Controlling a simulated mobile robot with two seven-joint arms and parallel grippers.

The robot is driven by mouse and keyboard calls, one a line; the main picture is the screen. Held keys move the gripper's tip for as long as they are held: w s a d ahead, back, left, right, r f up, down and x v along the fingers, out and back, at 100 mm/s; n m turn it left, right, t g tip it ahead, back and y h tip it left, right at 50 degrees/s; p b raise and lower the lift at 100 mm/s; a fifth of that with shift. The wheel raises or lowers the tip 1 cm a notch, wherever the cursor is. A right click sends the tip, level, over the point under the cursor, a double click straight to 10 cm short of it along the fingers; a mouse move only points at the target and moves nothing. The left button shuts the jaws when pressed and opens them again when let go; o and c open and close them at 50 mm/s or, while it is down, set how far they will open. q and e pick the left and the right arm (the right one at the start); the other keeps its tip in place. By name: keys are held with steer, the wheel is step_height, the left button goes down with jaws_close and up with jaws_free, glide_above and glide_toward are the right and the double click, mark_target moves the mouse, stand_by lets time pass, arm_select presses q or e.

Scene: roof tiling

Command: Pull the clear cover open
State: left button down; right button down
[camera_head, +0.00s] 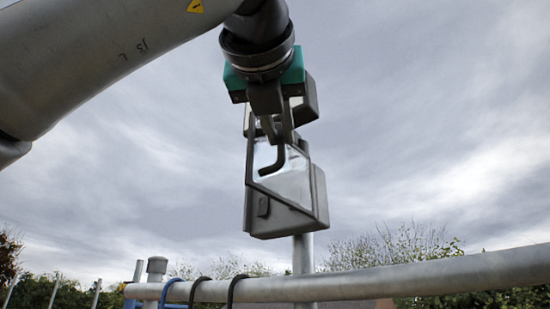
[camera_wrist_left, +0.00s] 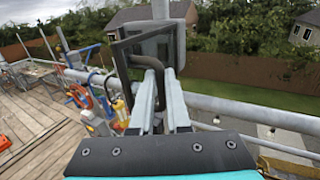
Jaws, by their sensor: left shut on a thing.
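A grey box (camera_head: 290,217) with a slanted front stands on an upright metal post. A clear cover (camera_head: 290,182) with a dark frame is at its upper front. A dark bent handle (camera_head: 277,160) shows in front of the cover. My left gripper (camera_head: 274,128) comes down from above and is shut on the handle. In the left wrist view, the two fingers of my left gripper (camera_wrist_left: 160,85) close around the dark handle (camera_wrist_left: 147,62), with the framed clear cover (camera_wrist_left: 152,45) just beyond. I cannot tell how far the cover stands open. My right gripper is not in view.
A thick metal rail (camera_head: 400,282) crosses below the box, with dark and blue hooks (camera_head: 200,288) at its left. The left wrist view shows a wooden deck (camera_wrist_left: 30,115) with hanging gear at left and lawn beyond the rail.

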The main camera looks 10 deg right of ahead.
arm_select(q)
steer(key=shift+w, duration=0.1)
steer(key=c, duration=1.3)
jaws_free()
steer(key=o, duration=0.3)
steer(key=shift+w+d, duration=0.2)
steer(key=shift+w, duration=0.1)
steer(key=shift+o, duration=0.6)
steer(key=b+v, duration=0.3)
steer(key=v, duration=1.2)
steer(key=shift+s+a, duration=0.2)
steer(key=shift+s, duration=0.15)
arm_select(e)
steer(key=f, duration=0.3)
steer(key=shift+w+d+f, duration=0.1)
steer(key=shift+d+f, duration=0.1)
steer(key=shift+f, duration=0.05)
